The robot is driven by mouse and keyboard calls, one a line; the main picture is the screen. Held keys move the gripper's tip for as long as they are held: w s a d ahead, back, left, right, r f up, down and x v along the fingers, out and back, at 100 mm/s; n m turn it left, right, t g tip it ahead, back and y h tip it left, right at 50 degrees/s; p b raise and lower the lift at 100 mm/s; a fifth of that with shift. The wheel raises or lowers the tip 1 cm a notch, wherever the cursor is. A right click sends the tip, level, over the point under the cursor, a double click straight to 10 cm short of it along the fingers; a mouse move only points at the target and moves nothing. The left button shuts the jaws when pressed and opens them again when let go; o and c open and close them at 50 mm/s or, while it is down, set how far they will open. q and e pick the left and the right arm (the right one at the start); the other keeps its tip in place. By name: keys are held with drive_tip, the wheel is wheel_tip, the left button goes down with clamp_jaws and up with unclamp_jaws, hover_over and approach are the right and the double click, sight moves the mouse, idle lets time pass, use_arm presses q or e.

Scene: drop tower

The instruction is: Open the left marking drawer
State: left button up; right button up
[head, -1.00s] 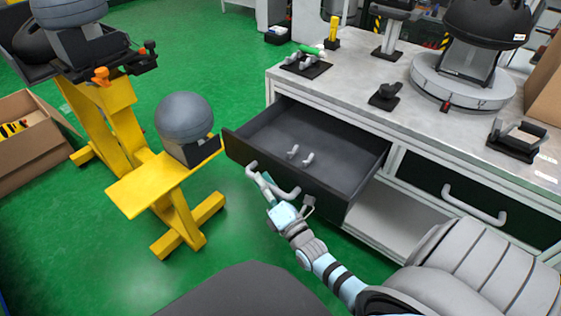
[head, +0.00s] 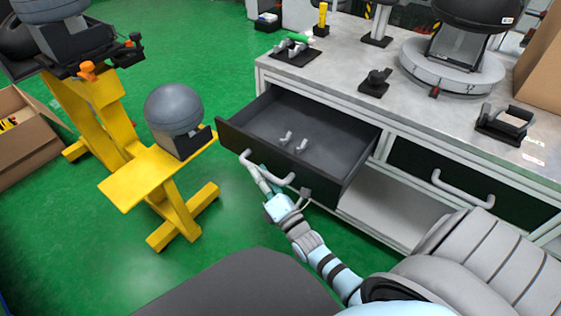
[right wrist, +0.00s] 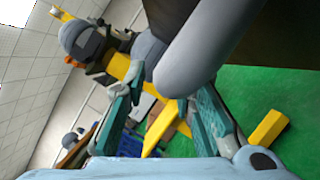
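The left marking drawer (head: 275,158) is a dark drawer pulled well out of the grey bench, its inside in plain view. Its light curved handle (head: 289,181) is on the front panel. My right gripper (head: 262,180) is at this handle, below the front panel. My left gripper is not in view.
Two small light handles (head: 294,140) show in the drawer. A closed drawer (head: 459,186) is to the right, above an open shelf (head: 385,205). A yellow stand (head: 155,178) with a grey ball (head: 173,108) stands close to the left. Green floor lies between.

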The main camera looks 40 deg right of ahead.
drive_tip(key=v, duration=1.2)
drive_tip(key=shift+s+d, duration=0.2)
drive_tip(key=shift+d, duration=0.1)
